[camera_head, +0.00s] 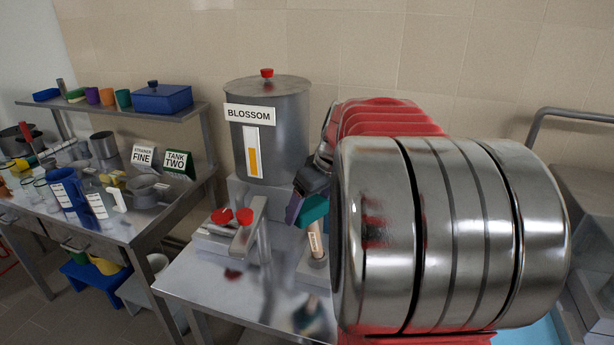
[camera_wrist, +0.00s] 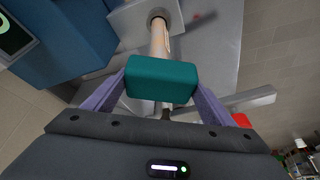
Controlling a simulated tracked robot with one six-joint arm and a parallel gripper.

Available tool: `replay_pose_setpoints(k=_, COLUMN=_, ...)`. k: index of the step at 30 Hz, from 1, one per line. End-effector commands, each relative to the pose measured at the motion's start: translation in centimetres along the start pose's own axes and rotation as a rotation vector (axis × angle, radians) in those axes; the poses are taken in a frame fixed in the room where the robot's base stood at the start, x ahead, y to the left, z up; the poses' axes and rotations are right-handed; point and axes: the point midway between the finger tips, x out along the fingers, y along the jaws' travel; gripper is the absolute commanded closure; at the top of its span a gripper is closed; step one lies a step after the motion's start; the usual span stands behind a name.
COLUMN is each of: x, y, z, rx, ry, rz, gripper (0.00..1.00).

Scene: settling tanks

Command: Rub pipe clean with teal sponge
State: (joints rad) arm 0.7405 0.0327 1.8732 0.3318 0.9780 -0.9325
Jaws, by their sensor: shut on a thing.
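The teal sponge (camera_head: 314,209) is held between the purple fingers of my gripper (camera_head: 303,205). In the wrist view the sponge (camera_wrist: 161,79) sits crosswise between both fingers (camera_wrist: 160,88), which are shut on it. I cannot tell whether the sponge touches the pipe. My arm covers much of the head view's right side.
A steel tank (camera_head: 275,135) marked BLOSSOM stands behind the pipe. The steel table (camera_head: 215,290) is clear at front left. A cluttered bench (camera_head: 150,225) stands farther left.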

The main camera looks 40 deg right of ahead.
Motion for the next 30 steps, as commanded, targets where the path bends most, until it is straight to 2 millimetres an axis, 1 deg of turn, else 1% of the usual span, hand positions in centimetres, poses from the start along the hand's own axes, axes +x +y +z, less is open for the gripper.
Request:
replay_pose_setpoints(k=3, x=-1.4, y=0.1, z=-0.6, rx=-0.002, ry=0.002, rz=0.002, gripper=0.43)
replay_pose_setpoints(k=21, x=-6.4, y=0.0, z=-2.7, rx=-0.001, ry=0.002, rz=0.002, gripper=0.43)
replay_pose_setpoints(k=25, x=-6.9, y=-0.1, z=-3.0, rx=-0.005, ry=0.001, rz=0.000, gripper=0.43)
replay_pose_setpoints(k=30, x=-7.0, y=-0.2, z=-3.1, rx=-0.007, ry=0.001, rz=-0.001, gripper=0.43)
